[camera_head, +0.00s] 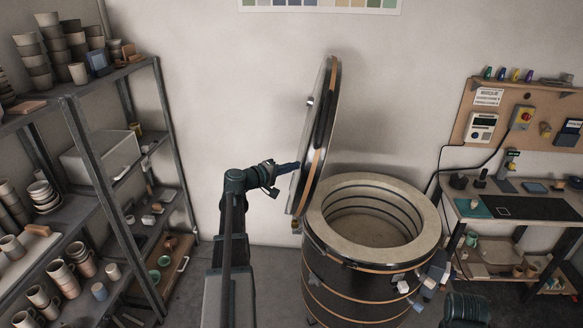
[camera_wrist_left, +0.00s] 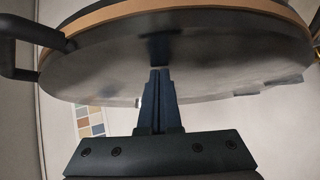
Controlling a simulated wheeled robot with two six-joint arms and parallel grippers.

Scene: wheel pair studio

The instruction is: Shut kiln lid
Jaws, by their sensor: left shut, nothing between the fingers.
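The kiln (camera_head: 365,262) is a round dark drum with copper bands and a pale rim around its open, empty-looking chamber. Its lid (camera_head: 322,130) stands raised, nearly upright, at the left side of the rim. My left gripper (camera_head: 296,166) is shut and empty, with its fingertips at the outer face of the lid, about midway up. In the left wrist view the shut fingers (camera_wrist_left: 160,72) point at the grey lid face (camera_wrist_left: 215,60); they touch it or nearly so. A dark handle (camera_wrist_left: 28,45) shows at the lid's edge there. My right gripper is not clearly visible.
A metal shelf (camera_head: 68,105) with stacked pots and cups stands at the left. A workbench (camera_head: 520,190) with tools and a pegboard (camera_head: 520,112) is at the right. A pale wall stands behind the kiln. Some floor shows between shelf and kiln.

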